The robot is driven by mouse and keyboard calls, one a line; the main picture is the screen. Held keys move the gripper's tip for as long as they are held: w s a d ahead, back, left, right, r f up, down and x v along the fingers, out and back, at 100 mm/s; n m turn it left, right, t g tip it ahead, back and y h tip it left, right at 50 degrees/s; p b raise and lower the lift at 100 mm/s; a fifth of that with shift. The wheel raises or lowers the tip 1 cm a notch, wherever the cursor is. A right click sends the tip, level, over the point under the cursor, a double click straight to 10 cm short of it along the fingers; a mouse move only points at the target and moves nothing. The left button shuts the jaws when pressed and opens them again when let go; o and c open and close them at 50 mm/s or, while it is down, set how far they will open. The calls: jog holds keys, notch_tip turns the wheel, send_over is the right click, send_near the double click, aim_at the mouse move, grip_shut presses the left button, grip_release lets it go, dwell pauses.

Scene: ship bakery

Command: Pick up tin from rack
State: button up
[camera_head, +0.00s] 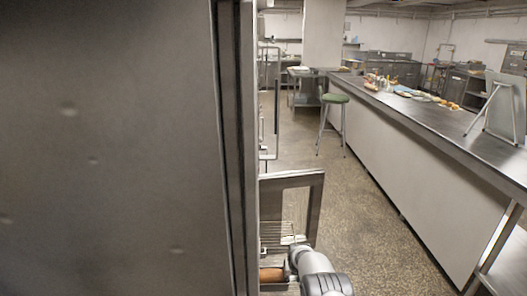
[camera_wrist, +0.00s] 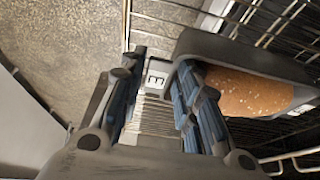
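The tin is a dark grey loaf tin (camera_wrist: 222,45) holding a brown loaf (camera_wrist: 245,90), at the right in the wrist view. It rests on the wire rack (camera_wrist: 275,22). In the head view the loaf (camera_head: 272,274) shows low in the middle, beside my arm. My gripper (camera_wrist: 160,58) is open, its two blue-padded fingers apart. The right finger overlaps the tin's near left end; the left finger is outside it, over the floor side. A small white tag (camera_wrist: 157,75) shows between the fingers. Whether either finger touches the tin, I cannot tell.
A large steel panel (camera_head: 110,150) fills the left of the head view. An open framed door (camera_head: 315,205) stands beyond the rack. A long counter (camera_head: 440,125) with food runs along the right, and a green stool (camera_head: 334,98) stands farther back. The aisle floor (camera_head: 370,235) is clear.

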grip_shut()
jog(key=shift+a+r, duration=0.1)
dwell(0.4)
